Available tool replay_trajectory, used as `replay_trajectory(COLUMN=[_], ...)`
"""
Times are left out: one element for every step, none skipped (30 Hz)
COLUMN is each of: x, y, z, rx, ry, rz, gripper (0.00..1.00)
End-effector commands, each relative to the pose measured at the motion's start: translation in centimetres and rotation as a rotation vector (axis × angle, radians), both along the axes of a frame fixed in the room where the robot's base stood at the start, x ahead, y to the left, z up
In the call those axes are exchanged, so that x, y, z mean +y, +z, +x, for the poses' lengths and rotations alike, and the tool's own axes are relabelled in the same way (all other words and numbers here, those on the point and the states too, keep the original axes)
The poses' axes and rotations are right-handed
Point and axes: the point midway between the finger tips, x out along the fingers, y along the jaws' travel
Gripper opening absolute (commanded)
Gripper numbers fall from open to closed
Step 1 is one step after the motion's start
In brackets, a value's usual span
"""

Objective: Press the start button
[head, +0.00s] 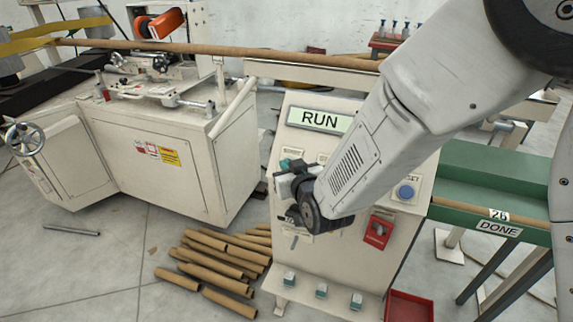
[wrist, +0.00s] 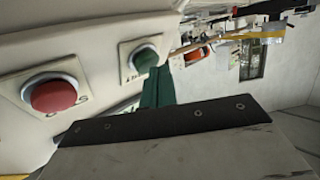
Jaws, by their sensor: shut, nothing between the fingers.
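The cream control panel (head: 372,240) stands in the middle of the head view, with a lit display (head: 319,119) reading RUN. In the wrist view, a green button (wrist: 145,60) on a square plate is at the upper middle, apparently the start button, its label only partly readable. A larger red button (wrist: 52,95) is to its left. My gripper (head: 287,165) is shut and empty at the panel's upper left face. Its teal fingers (wrist: 157,88) reach up close beside the green button; I cannot tell if they touch it.
A blue button (head: 405,192) and a red box (head: 378,231) are on the panel's right. Cardboard tubes (head: 215,262) lie on the floor at left, beside the winder (head: 165,165). A green DONE trough (head: 490,185) is at right, and a red tray (head: 408,306) below.

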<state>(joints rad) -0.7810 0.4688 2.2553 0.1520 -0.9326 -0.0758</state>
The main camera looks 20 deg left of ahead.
Motion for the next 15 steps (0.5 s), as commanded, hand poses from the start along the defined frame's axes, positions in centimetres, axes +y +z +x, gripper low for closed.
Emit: replay_trajectory(x=[0.06,0.07,0.10,0.11,0.10,0.10,0.10,0.10,0.09,0.09,0.09,0.09,0.09,0.10,0.11], y=[0.26,0.38,0.53,0.61,0.66,0.70,0.70,0.69,0.68,0.68,0.68,0.68,0.68,0.69,0.75], z=[-0.26,-0.39,-0.56,-0.66,-0.73,-0.80,-0.82,-0.82,-0.82,-0.82,-0.81,-0.81,-0.81,-0.82,-0.87], rx=[-0.001,-0.001,-0.001,-0.001,-0.001,0.000,0.000,0.000,0.000,0.000,0.000,-0.001,-0.001,-0.001,-0.001], ry=[0.001,0.001,0.001,0.001,0.001,0.001,0.001,0.000,0.000,0.000,0.000,0.000,0.001,0.001,0.001], rz=[0.001,0.001,0.001,0.001,0.002,0.002,0.002,0.001,0.001,0.001,0.001,0.001,0.001,0.001,0.001], gripper=[0.00,0.00,0.00,0.00,0.00,0.00,0.00,0.00,0.00,0.00,0.00,0.00,0.00,0.00,0.00])
